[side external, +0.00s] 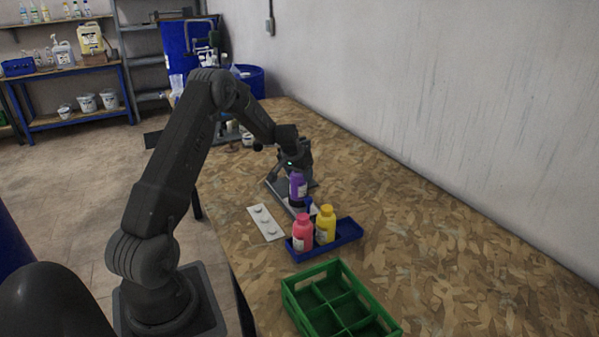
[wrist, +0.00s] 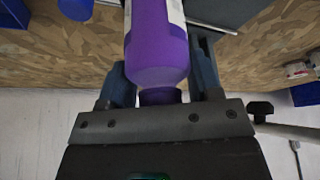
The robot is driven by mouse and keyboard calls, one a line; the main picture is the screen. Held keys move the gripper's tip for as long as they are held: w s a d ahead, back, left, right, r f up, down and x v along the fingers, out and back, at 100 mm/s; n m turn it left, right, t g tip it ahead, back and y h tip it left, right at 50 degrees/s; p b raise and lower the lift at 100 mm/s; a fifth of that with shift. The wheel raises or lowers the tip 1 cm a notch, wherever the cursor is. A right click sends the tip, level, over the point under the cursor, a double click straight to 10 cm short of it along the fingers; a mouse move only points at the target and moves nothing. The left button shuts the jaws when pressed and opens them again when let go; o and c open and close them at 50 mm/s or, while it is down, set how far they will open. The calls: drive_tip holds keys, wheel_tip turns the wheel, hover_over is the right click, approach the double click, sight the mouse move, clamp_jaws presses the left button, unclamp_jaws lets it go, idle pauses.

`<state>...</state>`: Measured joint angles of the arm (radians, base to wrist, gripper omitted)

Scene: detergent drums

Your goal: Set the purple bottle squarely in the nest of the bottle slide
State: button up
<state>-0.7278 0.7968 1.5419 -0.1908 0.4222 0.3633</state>
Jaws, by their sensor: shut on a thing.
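The purple bottle (side external: 298,187) has a white label and stands about upright at the bottle slide in the side view. My gripper (side external: 291,165) is above it and shut on its neck end. In the wrist view the purple bottle (wrist: 157,45) fills the middle, with the fingers of my gripper (wrist: 160,92) on either side of its neck. The bottle slide (side external: 276,187) is a grey piece on the table, partly hidden by the bottle and my gripper. I cannot tell whether the bottle's base touches the nest.
A blue tray (side external: 347,232) holds a pink bottle (side external: 302,233) and a yellow bottle (side external: 325,225) just in front of the slide. A white plate (side external: 266,223) with several round spots lies left of it. A green divided crate (side external: 341,300) stands nearest. The table's right side is clear.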

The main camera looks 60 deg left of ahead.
drive_tip(key=shift+f, duration=0.7)
drive_tip(key=o, duration=1.4)
drive_tip(key=shift+c, duration=0.2)
drive_tip(key=shift+r, duration=3.7)
